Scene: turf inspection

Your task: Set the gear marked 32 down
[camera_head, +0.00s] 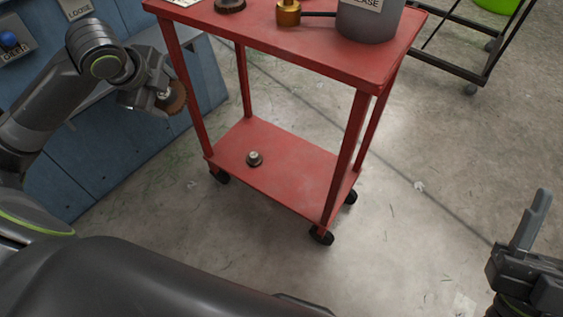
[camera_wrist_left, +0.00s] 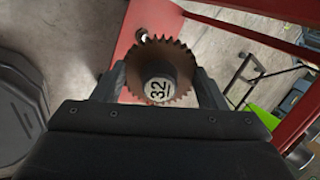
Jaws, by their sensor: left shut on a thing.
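The gear marked 32 (camera_wrist_left: 162,58) is a rusty brown toothed wheel with a pale hub that reads 32. My left gripper (camera_head: 160,94) is shut on it, with one finger on each side of the hub in the left wrist view (camera_wrist_left: 162,88). In the head view the gear (camera_head: 177,97) is held in the air just left of the red cart (camera_head: 300,170), near a cart leg. My right gripper (camera_head: 528,250) is at the lower right edge, partly cut off; one upright finger shows clearly, and its opening cannot be told.
A small dark part with a pale top (camera_head: 254,159) sits on the cart's lower shelf, otherwise bare. The cart top holds a dark round part (camera_head: 229,5), a brass can (camera_head: 288,13) and a grey container (camera_head: 368,24). A blue bench (camera_head: 130,135) stands left.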

